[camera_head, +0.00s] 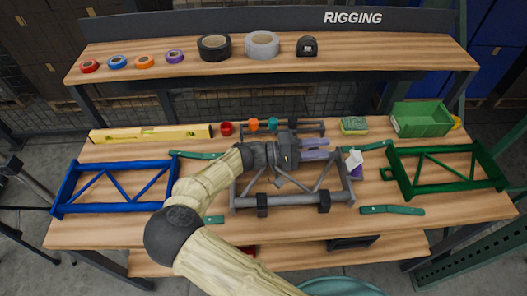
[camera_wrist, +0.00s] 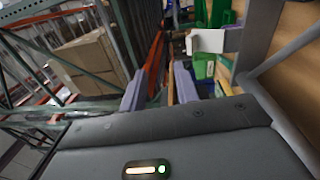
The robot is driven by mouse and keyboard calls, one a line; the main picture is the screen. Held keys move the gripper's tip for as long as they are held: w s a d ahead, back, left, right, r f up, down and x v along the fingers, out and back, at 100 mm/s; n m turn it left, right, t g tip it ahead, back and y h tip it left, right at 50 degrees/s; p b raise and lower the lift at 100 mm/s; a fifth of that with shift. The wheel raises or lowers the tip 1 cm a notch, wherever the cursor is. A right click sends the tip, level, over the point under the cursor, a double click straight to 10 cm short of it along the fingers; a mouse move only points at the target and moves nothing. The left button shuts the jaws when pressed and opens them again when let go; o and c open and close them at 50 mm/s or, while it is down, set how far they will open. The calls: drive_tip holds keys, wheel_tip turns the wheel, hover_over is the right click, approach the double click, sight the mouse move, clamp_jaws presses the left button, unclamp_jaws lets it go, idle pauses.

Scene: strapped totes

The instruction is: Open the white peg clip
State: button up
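A white piece (camera_head: 354,160), which looks like the peg clip, sits at the right end of the grey frame (camera_head: 290,199) on the bench. It has a purple part beside it. In the wrist view a white block (camera_wrist: 208,41) shows beyond the fingers, up and to the right. I cannot tell whether the clip is open or shut. My gripper (camera_head: 318,148) is above the grey frame, pointing right, its fingertips left of the white piece and apart from it. In the wrist view its two lilac fingers (camera_wrist: 159,89) are spread with nothing clearly held between them.
A blue frame (camera_head: 112,207) lies left and a green frame (camera_head: 445,186) right. Black clips (camera_head: 323,202) sit on the grey frame's front bar. Green straps (camera_head: 392,210) lie nearby. A green bin (camera_head: 421,121) and a sponge (camera_head: 354,125) stand behind. A shelf (camera_head: 390,60) with tape rolls is above.

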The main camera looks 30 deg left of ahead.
drive_tip(key=r+b+v, duration=0.1)
drive_tip(key=b+v, duration=0.1)
drive_tip(key=v, duration=1.2)
drive_tip(key=shift+a+f, duration=0.2)
drive_tip(key=shift+f, duration=0.1)
idle(1.1)
idle(0.5)
